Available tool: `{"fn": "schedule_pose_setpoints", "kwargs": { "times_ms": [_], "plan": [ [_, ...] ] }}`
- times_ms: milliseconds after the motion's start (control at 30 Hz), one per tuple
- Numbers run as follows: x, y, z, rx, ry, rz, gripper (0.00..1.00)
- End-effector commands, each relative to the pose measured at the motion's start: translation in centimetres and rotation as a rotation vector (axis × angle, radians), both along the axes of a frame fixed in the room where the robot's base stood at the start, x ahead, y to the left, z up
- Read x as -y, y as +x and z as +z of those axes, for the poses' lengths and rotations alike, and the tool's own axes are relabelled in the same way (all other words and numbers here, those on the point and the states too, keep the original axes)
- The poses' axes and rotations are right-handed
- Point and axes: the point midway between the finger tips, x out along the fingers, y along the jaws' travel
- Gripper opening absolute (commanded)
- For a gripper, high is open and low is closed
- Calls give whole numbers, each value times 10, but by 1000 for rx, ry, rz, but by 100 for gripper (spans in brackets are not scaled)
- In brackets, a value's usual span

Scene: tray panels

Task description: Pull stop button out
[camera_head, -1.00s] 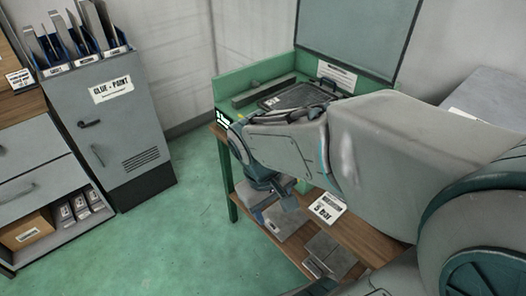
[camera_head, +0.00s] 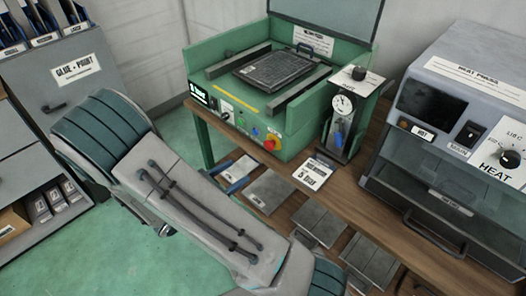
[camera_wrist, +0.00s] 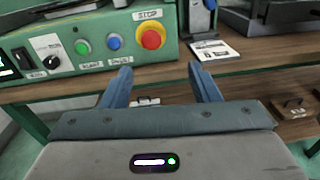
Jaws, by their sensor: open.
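The stop button is a red knob on a yellow ring under a STOP label. It shows in the wrist view (camera_wrist: 152,37) and on the front of the green machine in the head view (camera_head: 270,145). In the wrist view my gripper (camera_wrist: 159,72) is open, with nothing between its two blue fingers. The fingers point toward the machine's front panel (camera_wrist: 95,70), below the button and apart from it. The button lies above the gap between the fingertips.
Green (camera_wrist: 82,47) and blue (camera_wrist: 114,41) buttons and a black dial (camera_wrist: 48,62) sit left of the stop button. A gauge unit (camera_head: 343,125) stands right of the machine. A heat press (camera_head: 455,120) stands farther right. Flat panels lie on the lower shelf.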

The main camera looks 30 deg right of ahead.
Motion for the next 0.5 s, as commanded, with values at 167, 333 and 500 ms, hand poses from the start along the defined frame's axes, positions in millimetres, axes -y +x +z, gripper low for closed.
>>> {"fn": "schedule_pose_setpoints", "kwargs": {
  "times_ms": [167,333,500],
  "plan": [
    [-4,8,-7,-23,-53,57,56],
    [16,15,-6,-22,-55,56,56],
    [50,26,-6,-23,-54,53,56]
  ]
}}
